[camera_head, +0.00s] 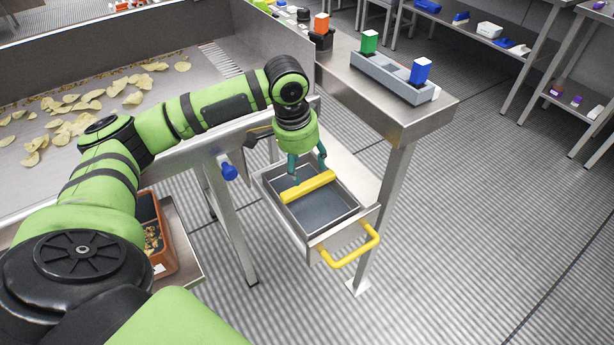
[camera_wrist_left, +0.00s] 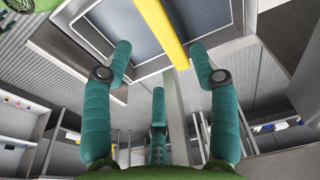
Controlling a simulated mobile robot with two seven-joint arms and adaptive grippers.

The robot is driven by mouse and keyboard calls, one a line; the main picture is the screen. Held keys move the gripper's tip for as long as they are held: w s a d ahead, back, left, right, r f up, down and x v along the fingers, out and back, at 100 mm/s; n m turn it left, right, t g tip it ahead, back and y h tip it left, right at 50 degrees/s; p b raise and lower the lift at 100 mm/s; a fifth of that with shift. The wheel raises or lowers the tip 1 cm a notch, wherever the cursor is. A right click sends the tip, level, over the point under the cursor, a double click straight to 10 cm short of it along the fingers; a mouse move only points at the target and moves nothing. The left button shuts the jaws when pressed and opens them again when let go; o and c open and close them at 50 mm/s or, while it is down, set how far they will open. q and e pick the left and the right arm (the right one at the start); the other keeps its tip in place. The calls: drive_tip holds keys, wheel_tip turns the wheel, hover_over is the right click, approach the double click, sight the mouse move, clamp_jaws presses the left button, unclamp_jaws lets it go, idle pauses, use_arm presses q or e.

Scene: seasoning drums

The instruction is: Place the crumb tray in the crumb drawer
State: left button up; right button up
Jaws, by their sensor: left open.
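The crumb tray (camera_head: 325,206) is a shallow dark grey tray with a yellow bar (camera_head: 307,187) across it. It sits inside the pulled-out metal crumb drawer (camera_head: 340,238), which has a yellow front handle (camera_head: 352,250). My left gripper (camera_head: 309,172) is open, with its teal fingers just above the yellow bar. In the left wrist view, the open fingers (camera_wrist_left: 162,55) are spread either side of the bar (camera_wrist_left: 162,30) and nothing shows held between them. The tray floor (camera_wrist_left: 112,25) shows beyond them. My right gripper is not in view.
A steel table (camera_head: 430,112) at the right carries a grey holder (camera_head: 392,78) with green and blue blocks. A blue knob (camera_head: 229,172) sticks out left of the drawer. A brown bin (camera_head: 161,245) with crumbs stands lower left. The floor right of the drawer is clear.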

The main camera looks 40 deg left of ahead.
use_arm(q)
wheel_tip(320, 180, up, 2)
drive_tip(key=shift+s+a+r, duration=0.1)
drive_tip(key=shift+s+r, duration=0.05)
drive_tip(key=shift+r, duration=0.05)
idle(1.2)
